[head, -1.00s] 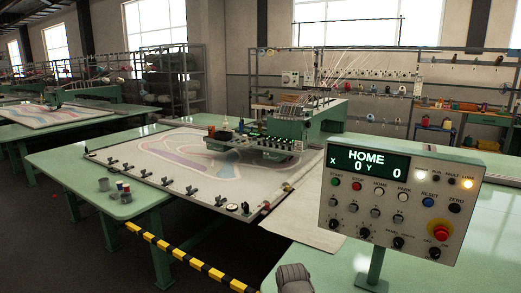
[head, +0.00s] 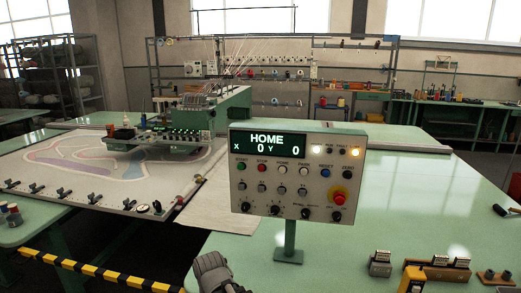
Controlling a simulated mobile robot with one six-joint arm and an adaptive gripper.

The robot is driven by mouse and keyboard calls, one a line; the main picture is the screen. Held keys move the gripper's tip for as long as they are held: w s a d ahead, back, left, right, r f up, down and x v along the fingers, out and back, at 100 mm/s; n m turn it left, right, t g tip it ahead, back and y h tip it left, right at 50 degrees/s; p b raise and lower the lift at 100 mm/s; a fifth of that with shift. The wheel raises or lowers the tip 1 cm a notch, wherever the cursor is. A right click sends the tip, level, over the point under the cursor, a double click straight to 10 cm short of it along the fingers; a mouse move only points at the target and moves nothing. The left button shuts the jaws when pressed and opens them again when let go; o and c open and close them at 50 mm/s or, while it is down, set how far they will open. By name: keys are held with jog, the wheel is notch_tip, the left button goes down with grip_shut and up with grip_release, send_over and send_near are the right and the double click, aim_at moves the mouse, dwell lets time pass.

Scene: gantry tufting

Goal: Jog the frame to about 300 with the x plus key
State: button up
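The control panel (head: 292,178) stands upright on a green post in the middle. The top row has coloured buttons, including a green one (head: 241,166). Below is a row of small grey keys (head: 262,188) whose labels are too small to read, so I cannot single out x plus. The frame (head: 75,165) with pale patterned cloth lies on the table at left, under the tufting head (head: 170,137). A dark grey part of my arm or gripper (head: 215,272) shows at the bottom, below and left of the panel, apart from it. No fingertips are distinguishable.
A red stop knob (head: 339,197) on yellow sits at the panel's right, above dark rotary knobs. An amber lamp (head: 354,153) is lit. Small boxes and a yellow device (head: 412,280) lie on the green table at right. A striped barrier (head: 95,271) crosses lower left.

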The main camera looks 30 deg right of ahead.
grip_shut()
dwell(1.4)
